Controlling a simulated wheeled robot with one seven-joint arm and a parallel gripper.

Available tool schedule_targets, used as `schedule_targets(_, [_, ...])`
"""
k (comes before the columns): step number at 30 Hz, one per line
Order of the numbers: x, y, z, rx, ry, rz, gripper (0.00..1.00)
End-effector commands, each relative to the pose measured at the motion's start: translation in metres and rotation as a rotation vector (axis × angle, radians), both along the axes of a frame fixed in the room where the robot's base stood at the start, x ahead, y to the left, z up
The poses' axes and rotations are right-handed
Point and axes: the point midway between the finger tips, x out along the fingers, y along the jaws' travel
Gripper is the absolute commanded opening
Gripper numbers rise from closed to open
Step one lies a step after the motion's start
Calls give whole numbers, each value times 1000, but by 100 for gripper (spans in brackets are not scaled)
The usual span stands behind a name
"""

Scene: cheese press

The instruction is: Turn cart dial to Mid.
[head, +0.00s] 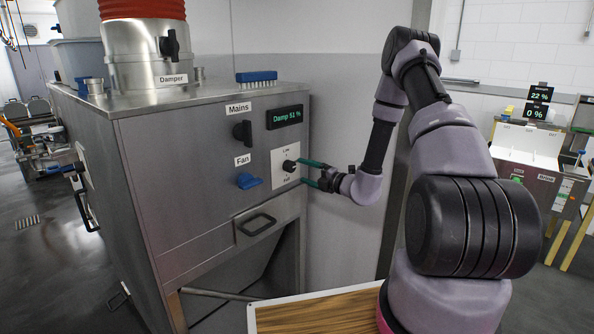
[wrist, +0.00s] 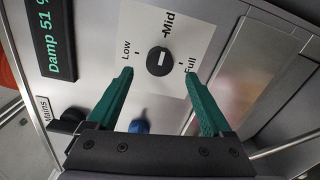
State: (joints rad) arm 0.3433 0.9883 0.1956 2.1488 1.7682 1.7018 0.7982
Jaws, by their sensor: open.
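The cart dial is a round black knob (head: 289,166) on a white plate on the grey metal cabinet; it also shows in the wrist view (wrist: 158,61). The plate (wrist: 185,35) reads Low, Mid and Full around the knob. A short white mark shows on the knob's face; I cannot tell which label it points to. My gripper (head: 303,171) has two green fingers, spread open in front of the dial. In the wrist view, its fingertips (wrist: 158,73) lie on either side of the knob, with visible gaps and nothing held.
A display (head: 285,117) above the dial reads Damp 51 %. The black Mains switch (head: 242,131) and blue Fan knob (head: 249,181) sit left of the dial. A drawer handle (head: 257,224) is below. A blue brush (head: 256,77) lies on the cabinet top.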

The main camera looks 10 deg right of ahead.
Motion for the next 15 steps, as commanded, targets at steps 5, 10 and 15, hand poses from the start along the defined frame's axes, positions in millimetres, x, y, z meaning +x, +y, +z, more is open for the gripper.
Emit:
schedule_targets(5, [-27,-20,0,2,2,-2,84])
schedule_targets(10, [-40,-29,1,2,1,0,84])
schedule_targets(15, [-43,-30,1,1,1,0,84])
